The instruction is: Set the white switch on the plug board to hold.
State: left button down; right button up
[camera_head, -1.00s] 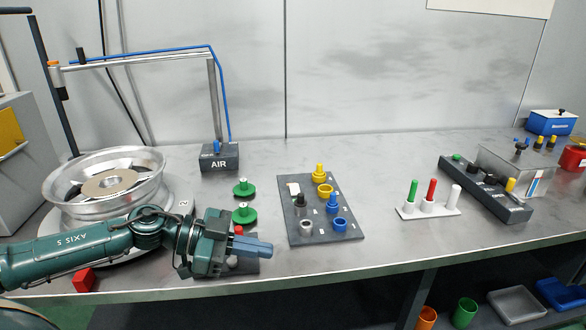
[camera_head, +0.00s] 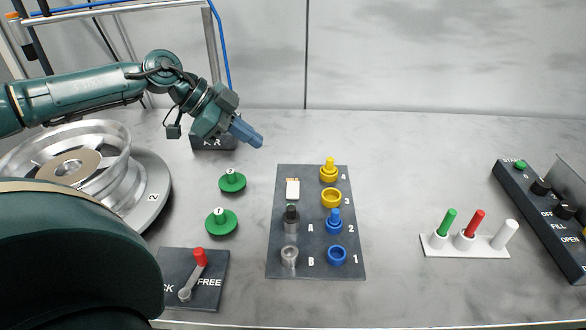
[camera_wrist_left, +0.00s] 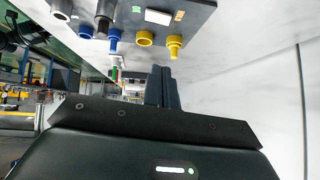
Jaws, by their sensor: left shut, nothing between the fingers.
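The plug board (camera_head: 318,272) is a dark slab at the middle of the bench in the head view. The white switch (camera_head: 292,189) is a small pale rocker at its back left, with a narrow coloured strip along its back edge. In the left wrist view the white switch (camera_wrist_left: 158,17) lies between a green mark and an orange mark. My left gripper (camera_head: 257,139) is shut and empty, raised behind and left of the switch, apart from the board. Its shut fingers (camera_wrist_left: 161,88) also show in the left wrist view. My right gripper is not in view.
A red-handled lever (camera_head: 200,257) is front left, a wheel (camera_head: 80,165) further left. Bench between board and white peg stand (camera_head: 465,246) is clear.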

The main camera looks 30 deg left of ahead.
pick_arm(q)
jog(key=p, duration=0.1)
send_over(299, 184)
jog(key=s+a, duration=0.1)
jog(key=s, duration=0.1)
jog(key=f, duration=0.7)
jog(key=shift+a, duration=0.2)
jog(key=f, duration=0.2)
jog(key=shift+a+f, duration=0.2)
jog(key=shift+f, duration=0.2)
jog(key=shift+w+a+f, duration=0.1)
jog(key=shift+w+f, duration=0.05)
jog(key=shift+f, duration=0.5)
jog(key=shift+r+p, duration=0.1)
jog(key=shift+p, duration=0.6)
jog(key=shift+f, duration=0.3)
